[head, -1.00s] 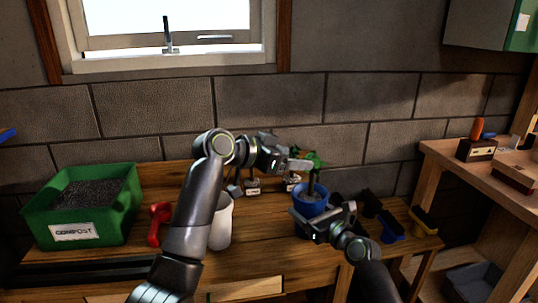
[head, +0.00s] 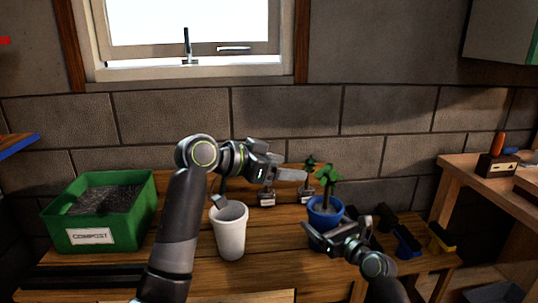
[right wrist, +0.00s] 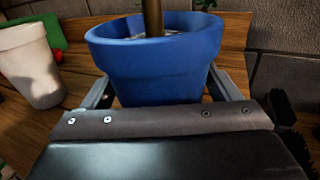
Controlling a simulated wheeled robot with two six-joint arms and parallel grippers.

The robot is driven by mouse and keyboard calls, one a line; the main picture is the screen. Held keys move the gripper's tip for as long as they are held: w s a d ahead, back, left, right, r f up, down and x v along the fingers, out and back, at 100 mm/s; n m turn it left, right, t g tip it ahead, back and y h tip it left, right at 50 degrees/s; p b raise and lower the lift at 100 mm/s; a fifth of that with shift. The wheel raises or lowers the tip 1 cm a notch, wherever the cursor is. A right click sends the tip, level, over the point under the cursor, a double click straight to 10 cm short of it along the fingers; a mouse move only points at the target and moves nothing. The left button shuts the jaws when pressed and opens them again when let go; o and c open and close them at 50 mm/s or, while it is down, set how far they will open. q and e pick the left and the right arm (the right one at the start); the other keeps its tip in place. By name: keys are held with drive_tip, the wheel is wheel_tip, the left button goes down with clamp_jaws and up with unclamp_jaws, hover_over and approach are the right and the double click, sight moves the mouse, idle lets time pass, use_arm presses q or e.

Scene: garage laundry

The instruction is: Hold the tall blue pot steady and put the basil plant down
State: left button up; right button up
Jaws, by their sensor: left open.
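The tall blue pot (head: 323,217) stands upright on the wooden bench; it fills the middle of the right wrist view (right wrist: 165,72). The basil plant (head: 328,174), with green leaves and a brown stem, stands upright in the pot; its stem (right wrist: 153,18) rises from the pot's mouth in the right wrist view. My right gripper (right wrist: 163,90) has a finger on each side of the pot's wall and appears closed on it. My left gripper (head: 290,177) is open, just left of the leaves, holding nothing. The pot's lower front is hidden by my right gripper in the head view.
A white cup (head: 230,235) stands left of the pot, under my left arm. A green compost bin (head: 75,238) is at the left. Small labelled objects (head: 267,199) stand behind. Dark, blue and yellow items (head: 407,241) crowd the bench's right end.

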drive_tip(key=shift+o, duration=1.3)
drive_tip(key=shift+s, duration=0.1)
